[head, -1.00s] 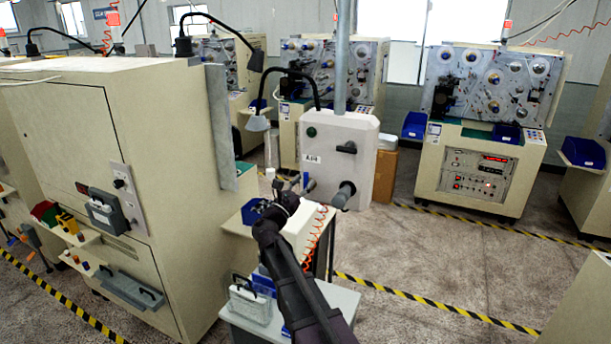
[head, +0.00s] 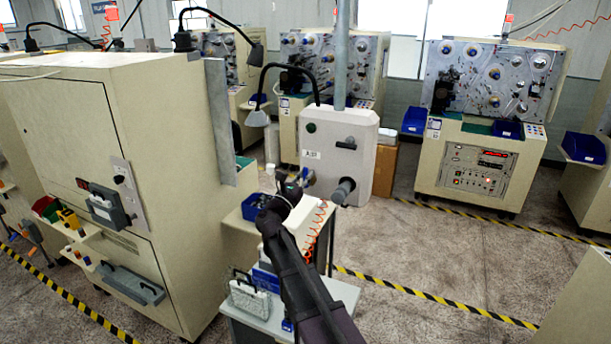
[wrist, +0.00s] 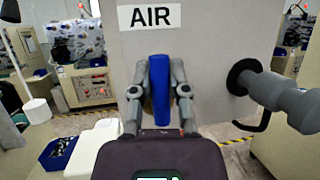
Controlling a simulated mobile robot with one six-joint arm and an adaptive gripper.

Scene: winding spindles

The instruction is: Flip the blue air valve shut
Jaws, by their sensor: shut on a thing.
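The blue air valve handle (wrist: 160,92) stands close to upright in the wrist view, below the white AIR label (wrist: 150,16) on a grey-white cabinet face. My gripper (wrist: 159,78) has one finger on each side of the handle and is shut on it. The handle hides what lies behind it, and its pivot cannot be made out. In the head view my gripper (head: 292,178) is at the left front of the cabinet (head: 365,165), below the label. The handle is too small and covered there to read its angle.
A thick grey pipe stub (wrist: 285,95) with a black hook sticks out to the right of the handle. A blue bin (head: 252,205) sits on the bench left of my arm. A coiled red hose (head: 318,228) hangs beside it. Open floor lies to the right.

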